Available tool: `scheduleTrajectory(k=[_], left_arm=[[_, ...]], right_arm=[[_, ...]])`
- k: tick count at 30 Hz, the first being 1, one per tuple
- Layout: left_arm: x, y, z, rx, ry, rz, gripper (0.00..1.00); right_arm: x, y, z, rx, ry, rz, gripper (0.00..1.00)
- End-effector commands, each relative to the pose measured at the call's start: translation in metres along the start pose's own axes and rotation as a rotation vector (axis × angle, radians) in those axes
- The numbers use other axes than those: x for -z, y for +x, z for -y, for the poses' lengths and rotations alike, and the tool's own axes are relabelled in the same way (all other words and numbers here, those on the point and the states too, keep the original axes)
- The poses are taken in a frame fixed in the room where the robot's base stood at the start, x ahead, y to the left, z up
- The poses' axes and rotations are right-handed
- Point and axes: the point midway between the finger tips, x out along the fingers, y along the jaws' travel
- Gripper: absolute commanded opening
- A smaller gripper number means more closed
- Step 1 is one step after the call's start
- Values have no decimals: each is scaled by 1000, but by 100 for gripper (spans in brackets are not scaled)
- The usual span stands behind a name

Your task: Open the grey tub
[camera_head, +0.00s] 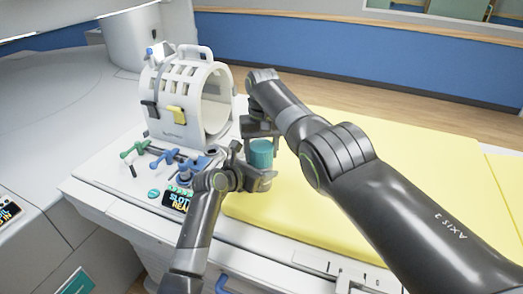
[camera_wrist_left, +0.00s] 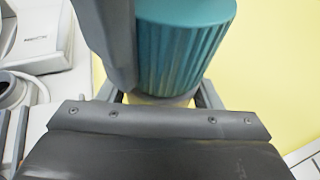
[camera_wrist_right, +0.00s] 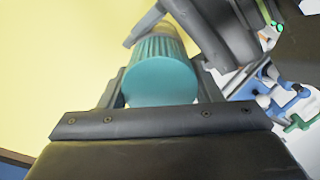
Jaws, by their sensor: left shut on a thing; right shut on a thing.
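The tub has a ribbed teal lid (camera_head: 261,153) and stands or is held upright above the yellow mat. Its pale body shows below the lid in the left wrist view (camera_wrist_left: 160,99), mostly hidden by my gripper. My left gripper (camera_head: 262,181) is shut on the tub's body from the near side. My right gripper (camera_head: 261,132) comes from above and is shut on the lid, which also shows between its fingers in the right wrist view (camera_wrist_right: 160,78). The lid sits directly over the body; I cannot tell whether there is a gap.
A white cylindrical coil (camera_head: 180,95) stands behind on the left. Green and blue knobbed parts (camera_head: 165,157) and a small display (camera_head: 178,199) lie in front of it. The yellow mat (camera_head: 400,150) to the right is clear apart from my right arm above it.

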Motion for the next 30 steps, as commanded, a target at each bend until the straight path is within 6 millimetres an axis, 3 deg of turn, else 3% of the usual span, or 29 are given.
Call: scheduleTrajectory(k=[5,14,15,19,30], left_arm=[[-2,0,3,8,-5,5,0],[-2,0,3,8,-6,5,0],[-2,0,3,8,-6,5,0],[-2,0,2,6,-4,5,0],[-2,0,1,2,-2,3,0]], right_arm=[[2,-2,1,5,-100,-11,31],[2,-2,2,5,-106,-11,31],[2,-2,2,5,-106,-12,64],[2,-2,2,4,-105,-8,80],[-1,-8,4,5,-109,2,80]])
